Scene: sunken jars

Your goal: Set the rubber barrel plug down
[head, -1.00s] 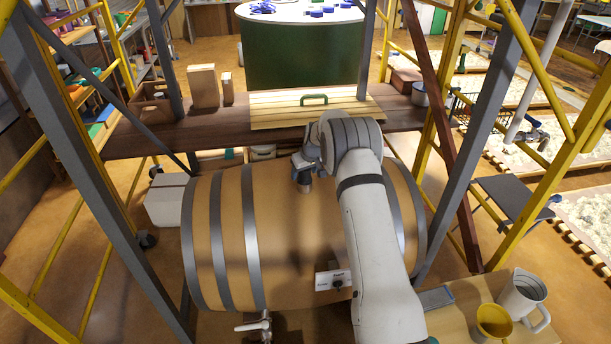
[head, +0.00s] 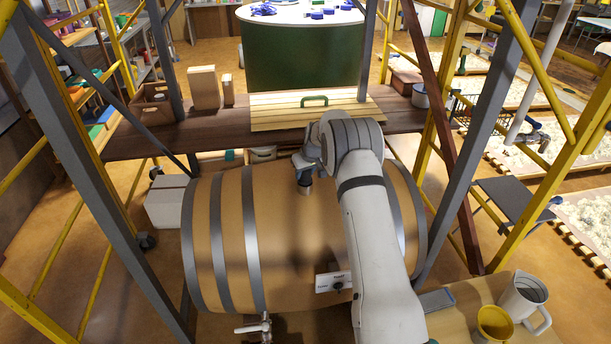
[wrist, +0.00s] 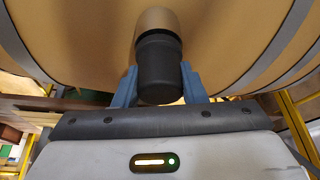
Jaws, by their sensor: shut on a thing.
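The rubber barrel plug (wrist: 158,68) is a dark, stubby cylinder in the wrist view. It sits between the two blue fingers of my gripper (wrist: 158,90), which is shut on it. A tan rounded stub (wrist: 157,18) shows just beyond the plug, against the wooden barrel (wrist: 70,45). In the head view my gripper (head: 306,172) is over the top of the barrel (head: 285,240), which lies on its side with grey hoops. A short stub (head: 304,189) shows under the fingers there. I cannot tell whether the plug touches the barrel.
A plank shelf (head: 200,136) behind the barrel bears a slatted lid (head: 340,112), wooden blocks (head: 204,88) and a metal pot (head: 420,95). A jug (head: 521,297) and yellow cup (head: 494,322) stand front right. Scaffold posts (head: 480,130) flank the barrel.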

